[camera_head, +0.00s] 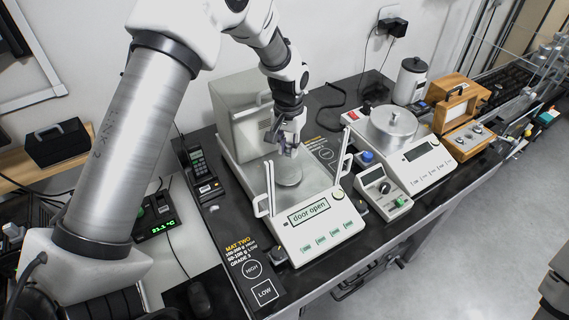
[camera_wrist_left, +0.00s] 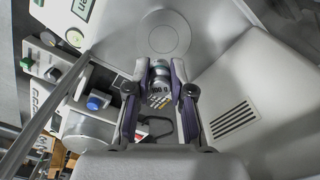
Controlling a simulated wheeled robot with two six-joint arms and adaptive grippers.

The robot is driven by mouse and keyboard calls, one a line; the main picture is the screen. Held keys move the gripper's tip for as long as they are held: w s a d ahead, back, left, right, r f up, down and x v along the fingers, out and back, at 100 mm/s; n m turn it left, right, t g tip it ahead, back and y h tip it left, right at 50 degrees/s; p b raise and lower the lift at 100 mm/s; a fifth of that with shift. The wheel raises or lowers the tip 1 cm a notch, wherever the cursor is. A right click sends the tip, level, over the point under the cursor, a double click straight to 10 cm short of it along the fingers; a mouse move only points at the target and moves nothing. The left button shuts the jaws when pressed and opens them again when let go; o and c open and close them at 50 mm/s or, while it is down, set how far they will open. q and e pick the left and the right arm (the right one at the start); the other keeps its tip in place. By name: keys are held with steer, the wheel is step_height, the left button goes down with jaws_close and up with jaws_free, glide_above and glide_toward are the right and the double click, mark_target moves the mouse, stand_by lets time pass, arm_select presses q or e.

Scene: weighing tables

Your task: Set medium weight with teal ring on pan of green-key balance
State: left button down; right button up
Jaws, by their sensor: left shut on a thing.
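The green-key balance (camera_head: 318,213) stands on the dark table, its display reading "door open". Its round grey pan (camera_head: 289,176) lies below my left gripper (camera_head: 285,146); the pan also shows in the left wrist view (camera_wrist_left: 163,33). My left gripper is shut on the metal weight with the teal ring (camera_wrist_left: 159,83), which shows between the two fingers in the left wrist view. The weight appears above the pan; the exact gap cannot be told. In the head view the fingers mostly hide it. My right gripper is not in view.
The balance's box-like housing (camera_head: 244,118) stands behind the pan, and upright rods (camera_head: 270,188) flank it. To the right are a small control box (camera_head: 382,190), a second balance (camera_head: 416,165) with a silver lid (camera_head: 393,122), and a wooden case (camera_head: 462,98). A handset (camera_head: 198,165) stands left.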

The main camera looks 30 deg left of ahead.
mark_target(287, 144)
arm_select(q)
steer(key=shift+s+f, duration=0.35)
steer(key=shift+f, duration=0.45)
steer(key=f, duration=0.2)
steer(key=w+f+p, duration=0.1)
steer(key=f, duration=0.1)
steer(key=a+f, duration=0.1)
steer(key=f, duration=0.1)
steer(key=shift+w+f+p, duration=0.15)
steer(key=shift+w+p, duration=0.05)
steer(key=shift+p, duration=0.2)
steer(key=shift+s+d, duration=0.25)
steer(key=shift+s, duration=0.1)
steer(key=c, duration=1.1)
jaws_free()
steer(key=shift+w+a+f, duration=0.1)
steer(key=shift+w, duration=0.05)
steer(key=shift+o, duration=0.4)
steer(key=shift+w, duration=0.1)
step_height(287, 144, up, 12)
steer(key=b, duration=0.3)
steer(key=shift+f+b, duration=0.15)
steer(key=shift+b, duration=0.2)
steer(key=shift+r, duration=0.4)
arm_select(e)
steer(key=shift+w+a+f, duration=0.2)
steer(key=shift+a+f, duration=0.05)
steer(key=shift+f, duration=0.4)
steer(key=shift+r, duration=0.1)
